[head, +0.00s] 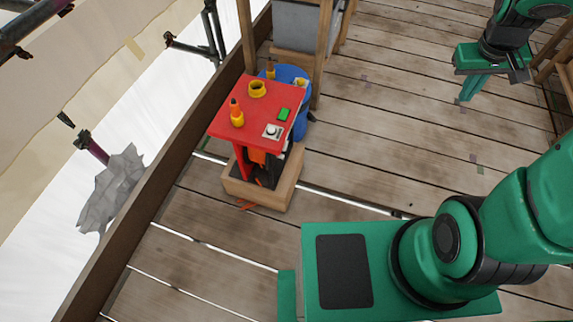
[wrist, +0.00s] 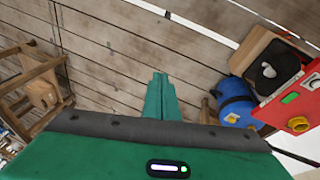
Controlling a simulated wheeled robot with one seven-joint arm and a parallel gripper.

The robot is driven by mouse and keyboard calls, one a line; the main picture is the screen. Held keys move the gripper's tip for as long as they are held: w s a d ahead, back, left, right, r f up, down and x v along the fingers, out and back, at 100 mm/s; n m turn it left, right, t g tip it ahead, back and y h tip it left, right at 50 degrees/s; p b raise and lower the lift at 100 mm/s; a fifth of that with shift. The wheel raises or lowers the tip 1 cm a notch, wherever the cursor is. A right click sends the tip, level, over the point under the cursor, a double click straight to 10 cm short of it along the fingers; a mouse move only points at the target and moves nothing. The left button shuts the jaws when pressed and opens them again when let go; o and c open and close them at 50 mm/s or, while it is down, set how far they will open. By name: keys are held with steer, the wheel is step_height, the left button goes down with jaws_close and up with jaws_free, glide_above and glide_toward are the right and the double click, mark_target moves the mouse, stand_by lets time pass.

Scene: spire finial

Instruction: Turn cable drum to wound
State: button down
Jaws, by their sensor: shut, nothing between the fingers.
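My gripper (head: 468,92) is at the upper right of the head view, well apart from the red-topped unit. In the wrist view its fingers (wrist: 160,92) are together and hold nothing. No part is plainly marked as the cable drum. A blue rounded body (head: 300,110) sits behind the red top and shows in the wrist view (wrist: 236,100) at right. The red top (head: 262,92) carries yellow fittings, a green button (head: 283,114) and a small dial (head: 272,131). A dark part sits in the wooden box below, mostly hidden in the head view.
The wooden box (head: 285,190) stands beside a dark edge beam (head: 150,190). A grey crumpled lump (head: 116,190) lies beyond it near scaffold tubes. A wooden frame stands at left in the wrist view (wrist: 42,92). The plank deck between gripper and unit is clear.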

steer(key=w+a+f+n+t, duration=0.25)
steer(key=w+f, duration=0.45)
steer(key=w, duration=0.4)
steer(key=w+a+f+n+t+y, duration=0.1)
steer(key=w+a+f+n+t, duration=0.1)
steer(key=w+a+f+n, duration=0.5)
steer(key=w+a+f+n+t, duration=0.2)
steer(key=w+a+f, duration=0.55)
steer(key=f, duration=0.65)
steer(key=s+a+f+n+t+y, duration=0.1)
steer(key=s+a+f+n+y, duration=0.15)
steer(key=a+f, duration=0.55)
steer(key=s+a+f+n+t+y, duration=0.1)
steer(key=s+a+f+n+y, duration=0.15)
steer(key=a+f, duration=0.55)
steer(key=s+a+f+n+t+y, duration=0.1)
steer(key=s+a+f+n, duration=0.15)
steer(key=s, duration=0.35)
steer(key=s+a+f+n+y, duration=0.1)
steer(key=s+a+f, duration=0.2)
steer(key=s+f, duration=0.15)
steer(key=s+a+f+n+t+y, duration=0.1)
steer(key=s+a+f+y, duration=0.15)
steer(key=s, duration=0.35)
steer(key=w+a+f, duration=0.3)
steer(key=w+f, duration=0.2)
steer(key=w, duration=0.6)
steer(key=shift+f+h, duration=0.4)
steer(key=shift+h, duration=0.05)
